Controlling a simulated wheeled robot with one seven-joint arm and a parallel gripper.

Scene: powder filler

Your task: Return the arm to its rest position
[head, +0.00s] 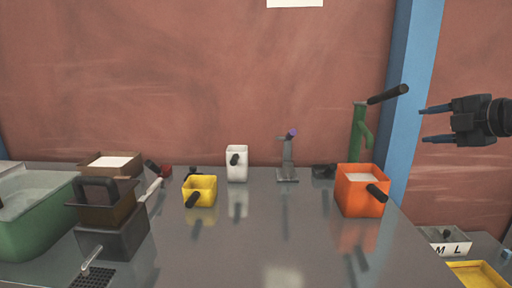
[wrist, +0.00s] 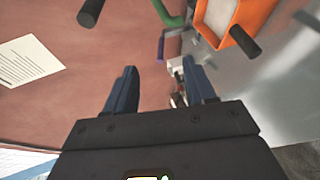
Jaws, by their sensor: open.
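My gripper (head: 424,125) is at the right of the head view, raised in front of the wall and above the height of the table. Its two fingers point left and stand apart with nothing between them. In the wrist view my gripper (wrist: 160,92) also shows both dark blue fingers spread and empty. The rest of my arm lies outside the head view to the right.
A grey table (head: 290,230) bears an orange container (head: 352,202), yellow container (head: 199,183), white container (head: 237,158) and green pump-like device (head: 358,135). A blue post (head: 408,100) stands behind. A green bin (head: 35,220) is at left. The table's middle is clear.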

